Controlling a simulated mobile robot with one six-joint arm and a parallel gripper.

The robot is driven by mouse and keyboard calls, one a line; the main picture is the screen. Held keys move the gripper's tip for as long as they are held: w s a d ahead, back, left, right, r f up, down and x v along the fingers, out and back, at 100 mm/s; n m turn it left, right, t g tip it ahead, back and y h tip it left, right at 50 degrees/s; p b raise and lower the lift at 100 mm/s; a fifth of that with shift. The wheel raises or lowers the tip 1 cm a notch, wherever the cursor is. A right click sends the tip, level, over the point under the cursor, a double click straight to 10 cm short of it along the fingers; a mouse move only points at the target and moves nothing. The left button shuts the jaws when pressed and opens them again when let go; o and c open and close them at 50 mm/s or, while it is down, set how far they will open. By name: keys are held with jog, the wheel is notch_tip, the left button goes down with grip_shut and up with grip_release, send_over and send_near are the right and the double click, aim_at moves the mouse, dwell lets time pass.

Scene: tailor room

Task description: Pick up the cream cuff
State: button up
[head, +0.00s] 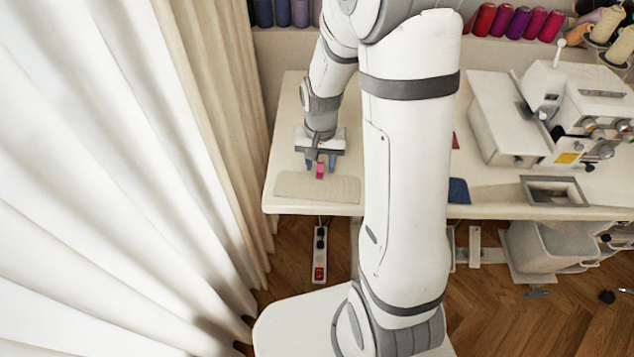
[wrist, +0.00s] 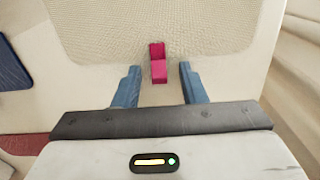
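The cream cuff (head: 308,187) is a flat, ribbed piece lying near the front left edge of the table. In the wrist view the cuff (wrist: 215,35) fills the upper middle. A pink clip-like piece (wrist: 158,64) sits at the cuff's edge and sticks out toward my gripper (wrist: 158,68). My gripper is open, with its blue fingers apart on either side of the pink piece and a gap on both sides. In the head view my gripper (head: 320,168) points down at the cuff's far edge. I cannot tell the exact height of the fingertips.
A navy cloth piece (head: 458,190) and a red piece (head: 455,141) lie to the right, partly behind my arm. A sewing machine (head: 590,105) stands farther right on the table (head: 490,205). White curtains (head: 110,180) hang close on the left.

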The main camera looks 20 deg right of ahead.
grip_shut()
dwell(0.3)
